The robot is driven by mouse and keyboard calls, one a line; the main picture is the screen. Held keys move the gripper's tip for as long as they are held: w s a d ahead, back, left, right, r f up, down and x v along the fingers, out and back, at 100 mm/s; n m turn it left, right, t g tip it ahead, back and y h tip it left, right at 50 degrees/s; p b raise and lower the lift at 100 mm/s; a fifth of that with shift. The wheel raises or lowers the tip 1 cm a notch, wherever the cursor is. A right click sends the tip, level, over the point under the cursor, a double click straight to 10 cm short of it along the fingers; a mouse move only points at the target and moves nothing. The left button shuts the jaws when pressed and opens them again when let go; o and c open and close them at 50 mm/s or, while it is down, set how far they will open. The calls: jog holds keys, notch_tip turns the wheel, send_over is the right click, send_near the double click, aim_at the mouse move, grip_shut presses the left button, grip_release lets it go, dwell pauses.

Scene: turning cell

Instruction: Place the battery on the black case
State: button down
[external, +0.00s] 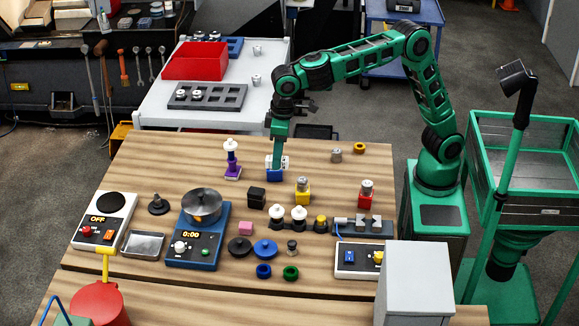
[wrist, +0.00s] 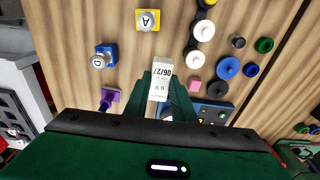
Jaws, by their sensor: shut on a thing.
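The battery (wrist: 162,80) is a white block with printed lettering, held between the green fingers of my gripper (wrist: 163,92) in the wrist view. In the external view my gripper (external: 277,160) hangs above the wooden table, in line with the blue case (external: 275,176); I cannot make out the battery clearly there. The black case (external: 257,197) is a small dark block on the table, lower and to the left of my gripper in that view, with nothing on its top. I cannot see the black case in the wrist view, where the battery and fingers cover the middle.
A row of round pieces (external: 298,214) and a blue scale-like device (external: 196,240) stand nearer the camera.

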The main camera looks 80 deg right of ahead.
jog(key=f, duration=0.4)
jog(key=shift+s+a+f, duration=0.3)
jog(key=shift+s+a, duration=0.05)
jog(key=shift+s, duration=0.05)
jog(key=w+d+f, duration=0.2)
jog(key=d, duration=0.1)
jog(key=w+d+f, duration=0.5)
jog(key=shift+w+d+f, duration=0.2)
jog(key=shift+w+d, duration=0.15)
jog(key=shift+d, duration=0.05)
jog(key=shift+f, duration=2)
jog(key=c, duration=1.5)
grip_release()
jog(key=shift+f, duration=0.1)
